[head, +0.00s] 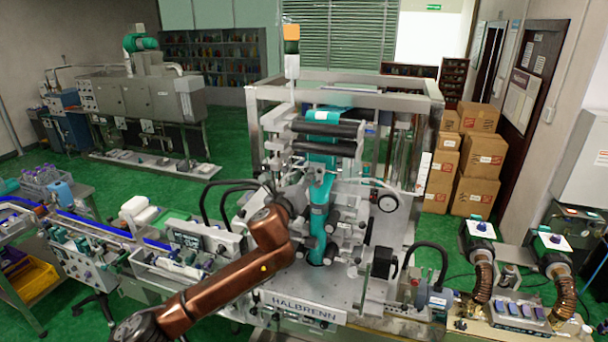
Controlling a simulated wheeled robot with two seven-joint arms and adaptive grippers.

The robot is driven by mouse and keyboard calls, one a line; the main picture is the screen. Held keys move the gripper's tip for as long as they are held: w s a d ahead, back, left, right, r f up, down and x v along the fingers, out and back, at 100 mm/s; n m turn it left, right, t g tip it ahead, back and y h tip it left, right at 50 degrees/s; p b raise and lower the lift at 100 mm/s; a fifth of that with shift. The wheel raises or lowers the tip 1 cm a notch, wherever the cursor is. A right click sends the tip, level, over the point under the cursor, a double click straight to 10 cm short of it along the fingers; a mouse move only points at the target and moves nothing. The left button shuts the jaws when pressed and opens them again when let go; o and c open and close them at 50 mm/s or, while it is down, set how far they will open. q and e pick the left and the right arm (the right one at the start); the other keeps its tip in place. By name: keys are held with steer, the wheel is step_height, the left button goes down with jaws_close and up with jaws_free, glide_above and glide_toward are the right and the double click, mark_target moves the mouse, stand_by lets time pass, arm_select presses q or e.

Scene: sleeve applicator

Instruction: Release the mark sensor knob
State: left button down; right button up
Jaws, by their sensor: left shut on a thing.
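My left arm, copper-brown, reaches in from the bottom left to the front of the sleeve applicator (310,300). My left gripper (297,193) is at the machine's face, just left of the teal sleeve film (320,190). It is shut on the mark sensor knob, which is small and largely hidden behind the gripper and wrist. The film runs down from a roll at the top, past dark rollers (325,128). My right gripper is not in view.
A control box (205,238) and a conveyor with a blue belt (95,225) stand left of the applicator. Black cables arch close to my wrist. A round gauge-like part (388,203) sits right of the film. Stacked cartons (475,170) stand behind at the right.

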arm_select(q)
steer(key=n+p, duration=0.1)
steer(key=n, duration=2.8)
steer(key=shift+f+p, duration=0.15)
steer(key=shift+p, duration=0.25)
steer(key=c, duration=1.7)
jaws_free()
steer(key=shift+d, duration=0.1)
steer(key=shift+o, duration=0.2)
